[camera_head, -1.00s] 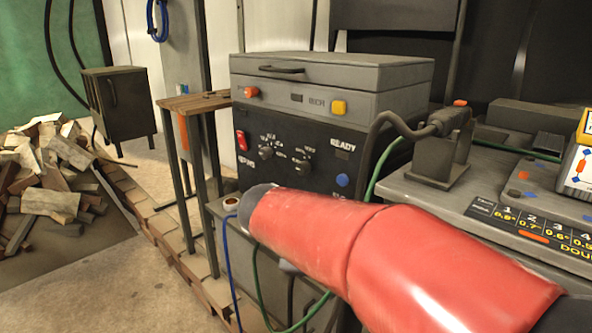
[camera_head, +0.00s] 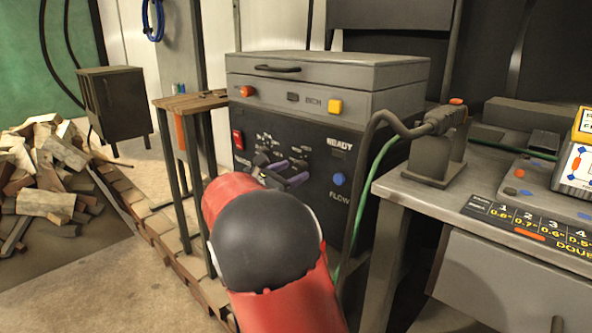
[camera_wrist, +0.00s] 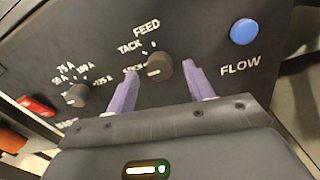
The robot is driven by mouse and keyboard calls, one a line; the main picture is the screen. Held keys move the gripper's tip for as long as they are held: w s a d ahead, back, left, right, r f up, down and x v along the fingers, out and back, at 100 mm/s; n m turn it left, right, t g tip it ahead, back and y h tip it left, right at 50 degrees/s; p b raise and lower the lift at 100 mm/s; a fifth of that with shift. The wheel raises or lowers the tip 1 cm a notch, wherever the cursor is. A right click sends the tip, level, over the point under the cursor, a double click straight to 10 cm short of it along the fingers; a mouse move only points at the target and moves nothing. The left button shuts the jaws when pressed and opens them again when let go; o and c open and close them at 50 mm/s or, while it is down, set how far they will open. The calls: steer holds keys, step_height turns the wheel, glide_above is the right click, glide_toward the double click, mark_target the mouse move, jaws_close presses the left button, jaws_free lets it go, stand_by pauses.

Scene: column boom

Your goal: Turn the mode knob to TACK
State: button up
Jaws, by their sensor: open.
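The mode knob (camera_wrist: 158,67) is a dark round knob on the black front panel. TACK stands to its upper left, FEED above it and a partly hidden label, seemingly STICK, to its left. Its pale mark seems to face left, toward that lowest label. My gripper (camera_wrist: 159,72) is open, with one purple finger on each side of the knob; I cannot tell whether either touches it. In the head view my gripper (camera_head: 287,174) is at the panel, and the fingers and red arm hide part of the knob area.
A second knob (camera_wrist: 77,95) with amp markings is left of the mode knob. A blue FLOW button (camera_wrist: 244,32) is to the right and a red switch (camera_wrist: 36,106) to the left. A torch (camera_head: 440,120) with a hose stands on the bench at right.

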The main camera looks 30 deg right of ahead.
steer(key=shift+x, duration=1.25)
steer(key=c, duration=1)
steer(key=shift+o, duration=0.2)
